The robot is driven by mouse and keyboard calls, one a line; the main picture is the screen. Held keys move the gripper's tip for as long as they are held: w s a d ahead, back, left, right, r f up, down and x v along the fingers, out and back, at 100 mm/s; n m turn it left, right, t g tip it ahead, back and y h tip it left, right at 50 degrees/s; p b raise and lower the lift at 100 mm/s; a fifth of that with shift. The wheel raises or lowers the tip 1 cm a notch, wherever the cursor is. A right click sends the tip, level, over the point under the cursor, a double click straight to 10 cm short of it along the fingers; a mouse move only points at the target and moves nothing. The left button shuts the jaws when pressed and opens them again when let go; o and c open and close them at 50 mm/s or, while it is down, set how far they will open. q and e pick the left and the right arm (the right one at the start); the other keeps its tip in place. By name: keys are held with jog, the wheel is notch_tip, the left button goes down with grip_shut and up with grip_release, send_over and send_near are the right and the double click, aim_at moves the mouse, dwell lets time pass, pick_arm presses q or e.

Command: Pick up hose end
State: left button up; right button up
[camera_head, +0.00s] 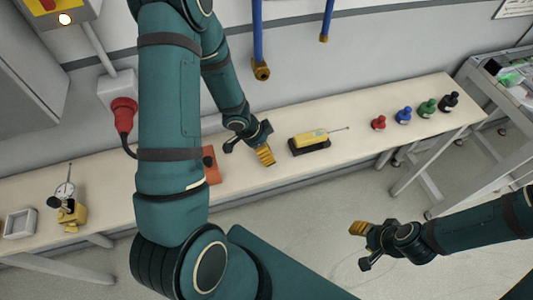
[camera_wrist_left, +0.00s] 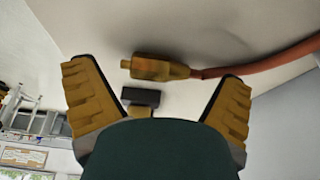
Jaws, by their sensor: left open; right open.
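A brass-coloured hose end (camera_wrist_left: 160,68) on an orange-red hose (camera_wrist_left: 255,62) shows in the left wrist view, beyond and between my open fingers. The hose runs off to the right of that view. I cannot make out this hose end in the head view. My left gripper (camera_head: 262,146) is open and empty over the bench, left of a yellow handheld device. My right gripper (camera_head: 361,244) is open and empty in front of the bench. Two blue hoses (camera_head: 257,32) with brass ends (camera_head: 261,71) hang at the wall.
The long bench (camera_head: 345,122) carries the yellow device (camera_head: 310,138) in a black holder, several small coloured bottles (camera_head: 428,107), a dial gauge (camera_head: 66,192) and a grey tray (camera_head: 19,223). An orange-red block (camera_head: 211,166) is partly hidden by my arm. A red plug (camera_head: 123,114) is on the wall.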

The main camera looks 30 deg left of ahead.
pick_arm(q)
jog(key=shift+w+d+f, duration=0.1)
jog(key=shift+w+f, duration=0.05)
jog(key=shift+f, duration=0.25)
jog(key=shift+r, duration=0.1)
jog(key=shift+c, duration=0.9)
jog(key=c, duration=1.1)
jog(key=shift+c, duration=0.2)
notch_tip(320, 180, up, 9)
jog(key=p, duration=0.7)
jog(key=shift+r+p, duration=0.5)
jog(key=shift+p, duration=0.25)
